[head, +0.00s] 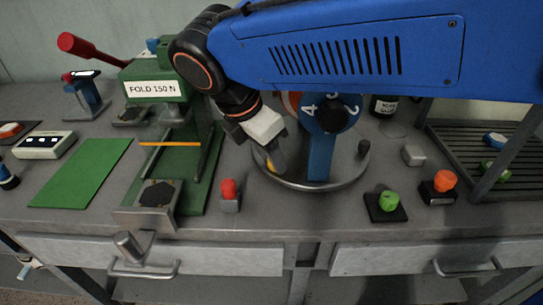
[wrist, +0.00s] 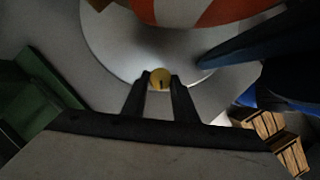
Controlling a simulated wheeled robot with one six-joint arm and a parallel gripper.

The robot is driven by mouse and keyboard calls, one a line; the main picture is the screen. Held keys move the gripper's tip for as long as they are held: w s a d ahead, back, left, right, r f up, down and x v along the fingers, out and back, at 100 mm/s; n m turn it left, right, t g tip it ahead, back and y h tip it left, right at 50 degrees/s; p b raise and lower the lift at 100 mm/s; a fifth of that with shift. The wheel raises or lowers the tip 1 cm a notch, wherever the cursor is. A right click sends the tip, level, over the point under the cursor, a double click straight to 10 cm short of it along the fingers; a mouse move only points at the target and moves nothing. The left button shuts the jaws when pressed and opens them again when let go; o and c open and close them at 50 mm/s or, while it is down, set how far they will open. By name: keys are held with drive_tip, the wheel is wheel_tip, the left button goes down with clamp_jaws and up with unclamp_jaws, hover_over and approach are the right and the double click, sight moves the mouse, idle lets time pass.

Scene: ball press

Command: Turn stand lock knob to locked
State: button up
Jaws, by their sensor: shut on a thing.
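The stand is a round grey metal plate (head: 315,183) with a blue upright (head: 320,150) that carries numbers. A small yellow knob (wrist: 160,78) with a dark mark sits near the plate's edge in the wrist view. In the head view only a sliver of the yellow knob (head: 270,166) shows beside the fingers. My gripper (wrist: 160,82) is shut on the yellow knob, one dark finger on each side. In the head view my gripper (head: 275,162) reaches down to the plate's left side. Which way the knob points is too small to tell.
An orange and white ball (wrist: 200,10) is close above the knob. A green press (head: 165,85) stands left of the plate.

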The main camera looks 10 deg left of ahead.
drive_tip(key=m, duration=0.1)
drive_tip(key=m+g+h, duration=0.1)
drive_tip(key=m, duration=0.3)
drive_tip(key=shift+w+a+g, duration=0.2)
drive_tip(key=shift+w+g, duration=0.05)
drive_tip(key=shift+g, duration=0.05)
drive_tip(key=m+g, duration=0.1)
drive_tip(key=m, duration=0.4)
drive_tip(key=shift+w+g+h, duration=0.2)
drive_tip(key=shift+g+h, duration=0.2)
drive_tip(key=o, duration=1.1)
drive_tip(key=shift+c, duration=0.2)
drive_tip(key=shift+r, duration=0.1)
